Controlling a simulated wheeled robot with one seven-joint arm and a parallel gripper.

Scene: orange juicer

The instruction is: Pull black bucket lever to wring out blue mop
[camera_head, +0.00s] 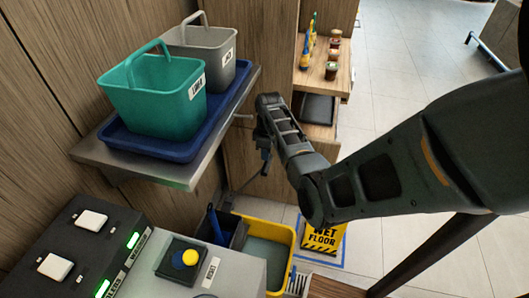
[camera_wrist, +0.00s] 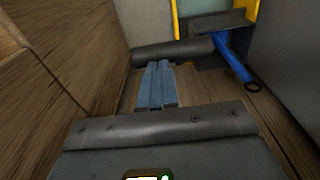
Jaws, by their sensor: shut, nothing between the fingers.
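The yellow mop bucket (camera_head: 284,233) stands on the floor at the bottom middle of the head view, partly hidden by the grey counter. A black wringer (camera_head: 239,233) sits at its left end. The blue mop handle (camera_head: 216,228) sticks up beside it. In the wrist view, the blue handle (camera_wrist: 233,62) ends in a dark ring and leans out by the black wringer (camera_wrist: 210,27), with yellow bucket edges (camera_wrist: 174,20) behind. I cannot clearly tell the lever from the wringer. My gripper (camera_head: 265,160) is shut and empty, above and apart from the bucket; its fingers (camera_wrist: 157,80) point toward the wringer.
A metal shelf (camera_head: 185,178) holds a blue tray with a green bucket (camera_head: 160,105) and a grey bucket (camera_head: 205,45), left of my gripper. A grey counter (camera_head: 240,270) borders the mop bucket. Wooden panels are close by.

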